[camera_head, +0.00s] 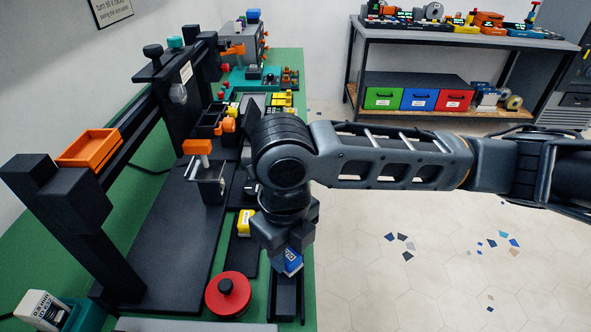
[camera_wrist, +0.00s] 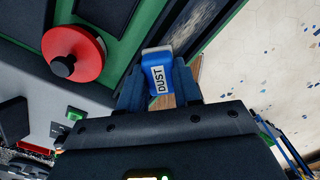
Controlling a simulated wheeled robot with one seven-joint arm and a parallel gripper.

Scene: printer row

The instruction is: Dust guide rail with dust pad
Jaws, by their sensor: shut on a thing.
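My gripper (camera_head: 284,240) points down at the front right edge of the green bench. It is shut on the blue dust pad (camera_head: 292,262), which shows a white label reading DUST in the wrist view (camera_wrist: 158,76). The pad sits between the two fingers (camera_wrist: 159,90). A dark channel that looks like the guide rail (camera_head: 287,298) lies along the bench edge just below the gripper. In the wrist view the rail (camera_wrist: 198,24) has a mottled grey, dusty-looking strip inside. I cannot tell whether the pad touches it; the gripper hides part of the rail.
A red round knob (camera_head: 228,293) stands left of the rail. A yellow block (camera_head: 245,222) lies behind it. A large black printer frame (camera_head: 70,205) with an orange tray (camera_head: 90,148) fills the left. The floor on the right is clear; a shelf (camera_head: 450,42) stands behind.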

